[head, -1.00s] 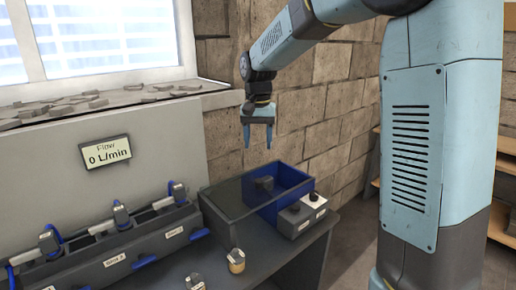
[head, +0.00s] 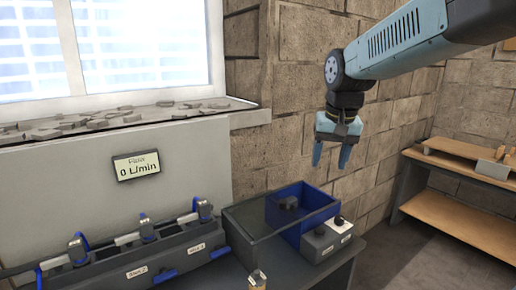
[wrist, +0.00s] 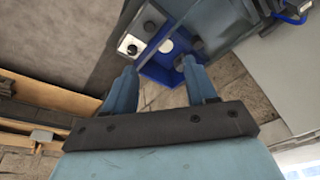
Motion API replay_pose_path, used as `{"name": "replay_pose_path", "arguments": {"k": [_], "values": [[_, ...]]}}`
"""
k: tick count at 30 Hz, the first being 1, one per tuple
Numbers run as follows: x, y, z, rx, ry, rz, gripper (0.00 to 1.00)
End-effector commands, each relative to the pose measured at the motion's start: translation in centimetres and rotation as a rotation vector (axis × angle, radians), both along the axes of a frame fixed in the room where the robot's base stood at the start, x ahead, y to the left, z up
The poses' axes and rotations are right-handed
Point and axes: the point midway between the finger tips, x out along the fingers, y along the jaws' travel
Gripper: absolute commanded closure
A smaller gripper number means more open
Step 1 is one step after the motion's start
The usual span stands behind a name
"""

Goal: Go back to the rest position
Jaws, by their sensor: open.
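My gripper (head: 333,155) is open and empty in the head view. It hangs in the air above and to the right of the blue bin (head: 308,211), in front of the brick wall. In the wrist view its two fingers (wrist: 162,92) are spread apart with nothing between them. The blue bin also shows beyond the fingers in the wrist view (wrist: 160,72). A dark object (head: 289,203) lies in the bin.
A clear-walled box (head: 245,232) joins the bin, with a small knob box (head: 327,240) in front. A wooden shelf (head: 460,210) stands right. Air around my gripper is clear.

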Motion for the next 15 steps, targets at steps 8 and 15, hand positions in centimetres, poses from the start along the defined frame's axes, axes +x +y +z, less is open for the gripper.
{"name": "replay_pose_path", "arguments": {"k": [8,15], "values": [[-6.8,-3.4,0.4,-0.016,-0.118,0.036,0.44],[-12.1,-5.3,-0.5,-0.048,-0.213,0.068,0.44]]}}
